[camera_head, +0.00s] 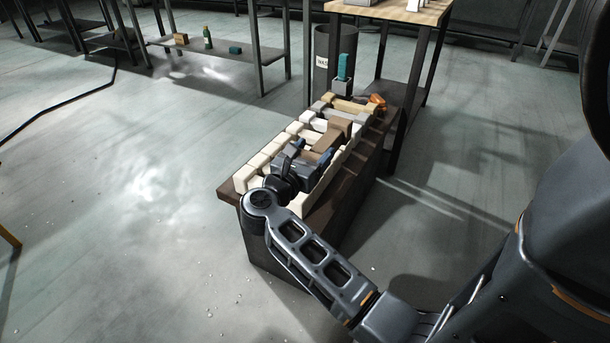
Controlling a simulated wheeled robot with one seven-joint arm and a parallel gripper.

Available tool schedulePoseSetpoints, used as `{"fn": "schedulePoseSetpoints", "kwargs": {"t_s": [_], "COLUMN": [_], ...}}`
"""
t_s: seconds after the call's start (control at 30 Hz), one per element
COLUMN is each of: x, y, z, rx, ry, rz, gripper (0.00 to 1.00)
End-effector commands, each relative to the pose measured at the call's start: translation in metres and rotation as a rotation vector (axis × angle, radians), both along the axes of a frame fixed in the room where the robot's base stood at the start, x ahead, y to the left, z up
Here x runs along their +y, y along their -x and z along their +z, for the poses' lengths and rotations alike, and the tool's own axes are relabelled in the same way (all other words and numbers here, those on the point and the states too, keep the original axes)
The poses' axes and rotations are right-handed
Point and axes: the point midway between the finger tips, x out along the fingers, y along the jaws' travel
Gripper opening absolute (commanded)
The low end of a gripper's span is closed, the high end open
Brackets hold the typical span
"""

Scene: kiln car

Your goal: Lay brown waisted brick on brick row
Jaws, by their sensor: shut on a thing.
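The brown waisted brick (335,134) is at the middle of the dark kiln car, above the bricks there. My gripper (322,158) reaches over the car from the near side and is shut on this brick. The jaws and wrist hide part of the brick, and I cannot tell whether its underside touches anything. The brick row (270,150) is a line of cream blocks along the car's left side, with more pale and grey bricks across the car. My wrist covers some of the row's near part.
The kiln car (332,204) has a dark top and side. A teal block on a grey block (344,68) and orange-brown pieces (377,101) are at its far end. A dark bin (322,75) and a wood-topped table (400,10) stand behind. The floor at left is clear.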

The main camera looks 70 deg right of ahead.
Motion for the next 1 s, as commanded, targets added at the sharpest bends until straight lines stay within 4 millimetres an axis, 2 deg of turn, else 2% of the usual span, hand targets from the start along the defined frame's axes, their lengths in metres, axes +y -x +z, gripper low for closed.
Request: {"fn": "schedulePoseSetpoints", "kwargs": {"t_s": [0.1,0.27,0.57,0.97,1.0], "x": [0.006,0.009,0.009,0.009,0.009], "y": [-0.011,-0.016,-0.015,-0.015,-0.015], "z": [-0.007,-0.012,-0.048,-0.053,-0.053], "rx": [-0.001,-0.001,0.0,-0.001,-0.001], "ry": [0.003,0.003,0.002,0.003,0.0], "rz": [-0.001,-0.002,-0.002,-0.002,-0.002], "gripper": [0.15,0.15,0.15,0.15,0.73]}}
